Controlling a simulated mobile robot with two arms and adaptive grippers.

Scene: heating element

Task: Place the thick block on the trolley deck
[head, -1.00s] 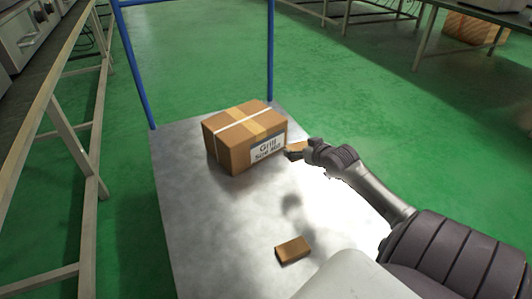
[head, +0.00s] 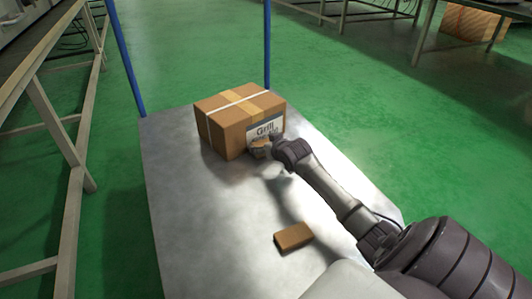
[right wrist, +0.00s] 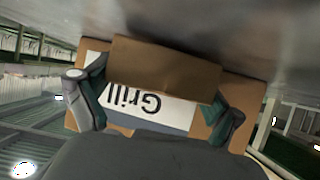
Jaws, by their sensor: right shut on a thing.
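My right gripper (head: 266,147) is shut on a brown block (head: 258,152), in front of the carton's labelled face in the head view. In the right wrist view the held block (right wrist: 165,68) spans between the two fingers of the gripper (right wrist: 158,85), with the label behind it. I cannot tell whether the block touches the carton or the deck. A second brown block (head: 293,237) lies flat on the grey metal trolley deck (head: 190,220), nearer to me. I cannot tell for sure which block is thicker. My left gripper is not in view.
A taped carton labelled "Grill" (head: 240,122) stands at the far part of the deck. Blue trolley posts (head: 126,60) rise behind it. A metal bench frame (head: 60,125) runs along the left. The deck's left and front-left areas are bare.

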